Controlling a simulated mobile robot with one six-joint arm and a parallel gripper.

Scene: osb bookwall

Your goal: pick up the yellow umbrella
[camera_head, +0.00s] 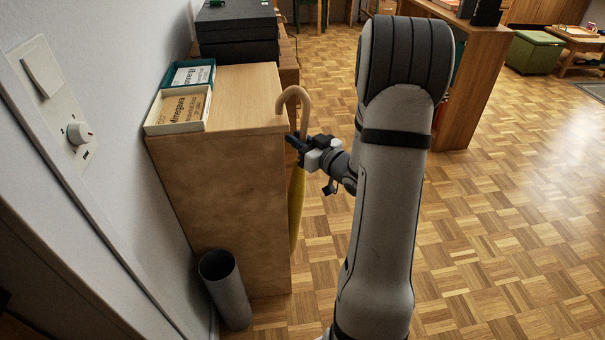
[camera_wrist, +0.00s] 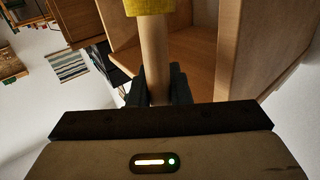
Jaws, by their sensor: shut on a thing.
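The yellow umbrella (camera_head: 296,205) hangs upright beside the right side of the wooden cabinet, its curved wooden handle (camera_head: 292,94) rising above the cabinet top. The cabinet hides part of its yellow canopy. My gripper (camera_head: 298,146) reaches in from the right and is shut on the umbrella's wooden shaft just under the hook. In the wrist view the shaft (camera_wrist: 154,55) runs between the dark fingers (camera_wrist: 157,90), with the yellow canopy (camera_wrist: 148,6) at the top edge. Whether the hook touches the cabinet is unclear.
The wooden cabinet (camera_head: 228,200) stands close on the left, with shallow boxes (camera_head: 180,106) and black boxes (camera_head: 238,35) on top. A grey bin (camera_head: 226,288) stands at its front. A shelf unit (camera_head: 475,85) stands behind my arm. The parquet floor (camera_head: 510,220) on the right is clear.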

